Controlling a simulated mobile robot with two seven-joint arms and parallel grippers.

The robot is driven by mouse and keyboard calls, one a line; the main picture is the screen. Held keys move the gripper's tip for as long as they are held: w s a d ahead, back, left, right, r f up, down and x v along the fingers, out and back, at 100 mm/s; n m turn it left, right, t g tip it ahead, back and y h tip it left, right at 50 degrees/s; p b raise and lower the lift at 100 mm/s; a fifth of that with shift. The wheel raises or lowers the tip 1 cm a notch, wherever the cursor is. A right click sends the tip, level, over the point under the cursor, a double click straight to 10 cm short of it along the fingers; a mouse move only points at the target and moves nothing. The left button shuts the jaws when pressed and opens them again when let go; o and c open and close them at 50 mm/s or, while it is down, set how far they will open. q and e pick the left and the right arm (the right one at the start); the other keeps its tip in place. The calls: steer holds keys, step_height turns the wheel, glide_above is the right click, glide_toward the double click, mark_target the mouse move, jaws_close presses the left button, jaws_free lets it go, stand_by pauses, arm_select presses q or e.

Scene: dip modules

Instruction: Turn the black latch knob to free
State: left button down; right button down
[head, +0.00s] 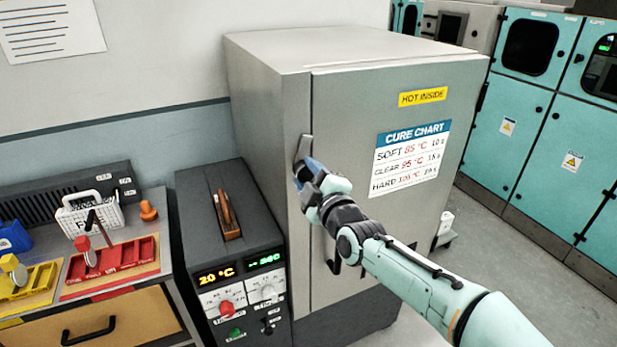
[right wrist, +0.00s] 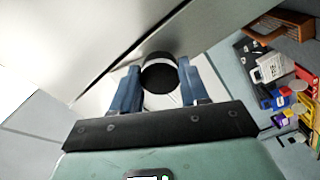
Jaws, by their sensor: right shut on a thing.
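The grey cabinet (head: 262,95) has a door with a dark latch part (head: 304,148) at its left edge. My right gripper (head: 304,172) is at this latch, with its arm reaching in from the lower right. In the right wrist view the black round latch knob (right wrist: 159,74) with a pale band sits between the two blue fingers (right wrist: 157,84), which are shut on it. In the head view the gripper hides most of the knob, so its turn angle cannot be read. The door looks closed. My left gripper is not in view.
A dark handle (head: 333,256) is lower on the door, close to my forearm. A control box (head: 190,195) with a red dial stands left of the cabinet. A bench with red and yellow trays (head: 110,262) is at far left. Teal cabinets (head: 507,125) stand at right, with open floor before them.

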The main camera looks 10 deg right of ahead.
steer(key=shift+n, duration=1.6)
steer(key=c, duration=0.6)
jaws_free()
